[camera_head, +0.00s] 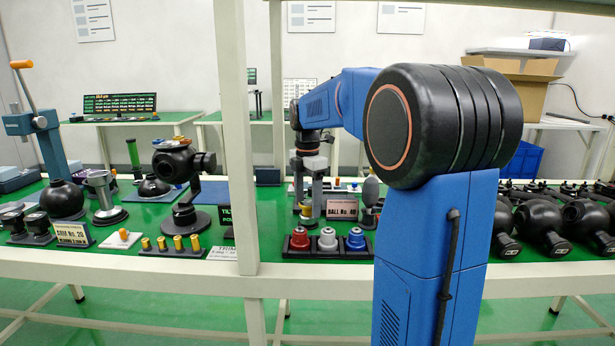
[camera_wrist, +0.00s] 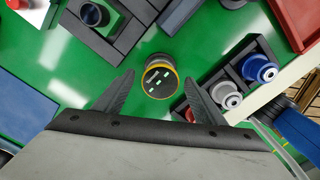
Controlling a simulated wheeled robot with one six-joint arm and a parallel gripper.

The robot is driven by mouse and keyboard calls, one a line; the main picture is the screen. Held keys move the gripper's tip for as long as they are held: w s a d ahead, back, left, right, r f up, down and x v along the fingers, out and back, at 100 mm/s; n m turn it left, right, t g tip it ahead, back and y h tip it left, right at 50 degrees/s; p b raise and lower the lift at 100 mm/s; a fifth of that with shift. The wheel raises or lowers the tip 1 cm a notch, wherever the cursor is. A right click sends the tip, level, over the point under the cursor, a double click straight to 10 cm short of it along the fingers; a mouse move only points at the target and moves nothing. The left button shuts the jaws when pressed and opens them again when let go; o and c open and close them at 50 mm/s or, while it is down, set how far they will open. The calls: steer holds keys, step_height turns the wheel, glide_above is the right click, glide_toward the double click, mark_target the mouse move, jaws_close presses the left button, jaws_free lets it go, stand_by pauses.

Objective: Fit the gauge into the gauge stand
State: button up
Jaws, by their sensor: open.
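A round dark gauge (camera_wrist: 160,82) with a yellow rim and small pale marks on its face shows in the wrist view, face toward the camera. My gripper (camera_wrist: 159,77) is open, with one finger on each side of the gauge and a gap at both sides. I cannot tell how far the fingertips are above it. In the head view my gripper (camera_head: 312,188) points down over the bench, behind the knob tray.
A black tray (camera_head: 290,254) of red, grey and blue knobs stands at the bench's front edge, close right of my gripper in the wrist view. A small sign (camera_head: 342,207) stands beside my gripper. Black ball-shaped parts (camera_head: 545,226) crowd the right. A white post (camera_head: 236,140) stands left.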

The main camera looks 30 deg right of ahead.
mark_target(308, 203)
step_height(308, 203, up, 16)
steer(key=shift+r, duration=0.25)
stand_by(0.7)
